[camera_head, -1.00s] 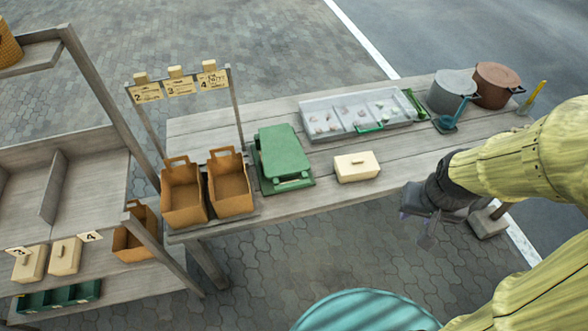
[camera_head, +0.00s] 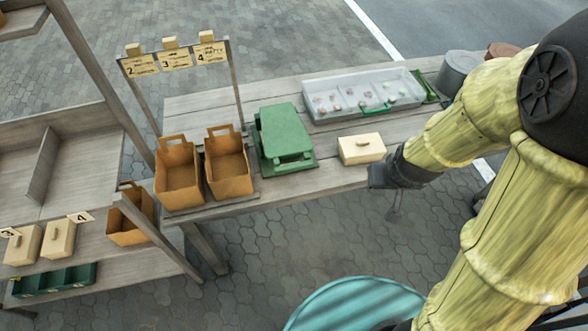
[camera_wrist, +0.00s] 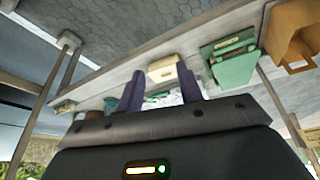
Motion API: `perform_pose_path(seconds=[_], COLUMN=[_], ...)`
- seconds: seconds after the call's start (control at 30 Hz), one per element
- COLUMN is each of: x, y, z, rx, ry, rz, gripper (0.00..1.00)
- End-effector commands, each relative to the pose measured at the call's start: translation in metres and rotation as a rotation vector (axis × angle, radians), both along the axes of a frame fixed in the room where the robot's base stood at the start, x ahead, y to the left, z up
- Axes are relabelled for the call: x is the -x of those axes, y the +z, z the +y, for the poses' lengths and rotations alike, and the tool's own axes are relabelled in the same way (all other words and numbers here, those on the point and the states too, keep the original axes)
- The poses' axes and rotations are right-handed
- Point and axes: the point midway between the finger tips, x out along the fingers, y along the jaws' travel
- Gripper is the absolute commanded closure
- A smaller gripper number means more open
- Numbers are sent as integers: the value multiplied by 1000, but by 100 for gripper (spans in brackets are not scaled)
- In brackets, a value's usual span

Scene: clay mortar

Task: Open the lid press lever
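The green press (camera_head: 284,138) stands on the wooden table, its flat top over a wider base. I cannot make out its lever clearly. It also shows in the wrist view (camera_wrist: 233,58), at the upper right. A cream lidded box (camera_head: 361,149) stands on the table to the right of the press. My gripper (camera_wrist: 159,72) is open and empty, its two purple fingers apart. The cream box shows beyond and between the fingertips in the wrist view. In the head view my gripper is by the table's front edge, right of the box; its fingers are mostly hidden.
Two tan bins (camera_head: 178,182) stand left of the press under a numbered sign rack (camera_head: 172,62). A clear tray (camera_head: 365,98) of small pieces lies behind the box. A grey pot (camera_head: 458,70) stands far right. A shelf (camera_head: 60,270) holds more boxes at left.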

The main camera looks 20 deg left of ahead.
Motion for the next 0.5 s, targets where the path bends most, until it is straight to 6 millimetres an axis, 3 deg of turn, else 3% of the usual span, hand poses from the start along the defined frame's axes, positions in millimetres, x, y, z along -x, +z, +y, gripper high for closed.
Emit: perform_pose_path(seconds=[0.03, 0.1, 0.5], x=[-6, -15, -40], y=[-31, -55, -175], z=[15, 33, 117], rx=[17, 47, 367], ry=[47, 101, 426], rz=[-23, -69, -393], gripper=[64, 64, 64])
